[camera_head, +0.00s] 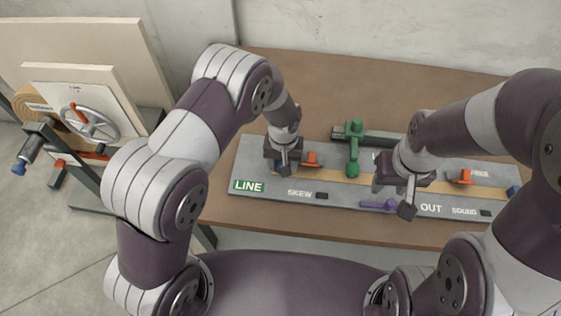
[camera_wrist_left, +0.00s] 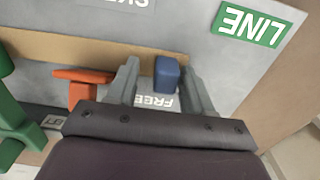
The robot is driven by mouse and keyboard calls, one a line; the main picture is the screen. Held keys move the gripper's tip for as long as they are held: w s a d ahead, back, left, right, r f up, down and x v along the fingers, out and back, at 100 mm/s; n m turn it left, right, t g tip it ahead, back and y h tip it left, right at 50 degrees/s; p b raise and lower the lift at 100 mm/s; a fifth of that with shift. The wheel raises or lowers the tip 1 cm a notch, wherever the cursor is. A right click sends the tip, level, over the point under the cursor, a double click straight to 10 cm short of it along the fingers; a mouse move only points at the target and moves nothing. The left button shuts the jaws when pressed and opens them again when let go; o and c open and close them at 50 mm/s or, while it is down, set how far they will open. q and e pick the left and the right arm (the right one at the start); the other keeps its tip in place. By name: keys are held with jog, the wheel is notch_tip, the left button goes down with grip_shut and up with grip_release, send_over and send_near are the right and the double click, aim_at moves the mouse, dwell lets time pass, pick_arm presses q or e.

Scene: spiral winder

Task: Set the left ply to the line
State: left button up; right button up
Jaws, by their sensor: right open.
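The tan ply strip (camera_head: 330,175) runs along the grey board, and its left part also shows in the left wrist view (camera_wrist_left: 60,47). A blue block (camera_wrist_left: 167,73) sits at the strip's end on the board's left side. My left gripper (camera_wrist_left: 161,82) is open, with its two fingers on either side of the blue block; there is a gap on one side and the other finger is close to it. The green LINE label (camera_head: 247,186) is left of that gripper, and it also shows in the left wrist view (camera_wrist_left: 250,24). My right gripper (camera_head: 405,198) is open over the board's right half.
An orange piece (camera_head: 311,160) stands beside my left gripper; another (camera_head: 462,177) is at the right. A green clamp (camera_head: 354,150) stands mid-board between the arms. A purple piece (camera_head: 378,205) lies by my right gripper. A handwheel machine (camera_head: 95,122) is at the left.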

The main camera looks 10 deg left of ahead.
pick_arm(q)
notch_tip(320, 180, up, 13)
jog(key=b, duration=0.1)
jog(key=shift+f, duration=0.15)
dwell(0.5)
jog(key=s+a+r, duration=0.2)
jog(key=s+a, duration=0.4)
jog(key=a, duration=0.1)
jog(key=s+a+r+t, duration=0.1)
jog(key=s+a+r, duration=0.1)
jog(key=s+a, duration=0.5)
jog(key=shift+s+r, duration=0.25)
jog(key=shift+a, duration=0.1)
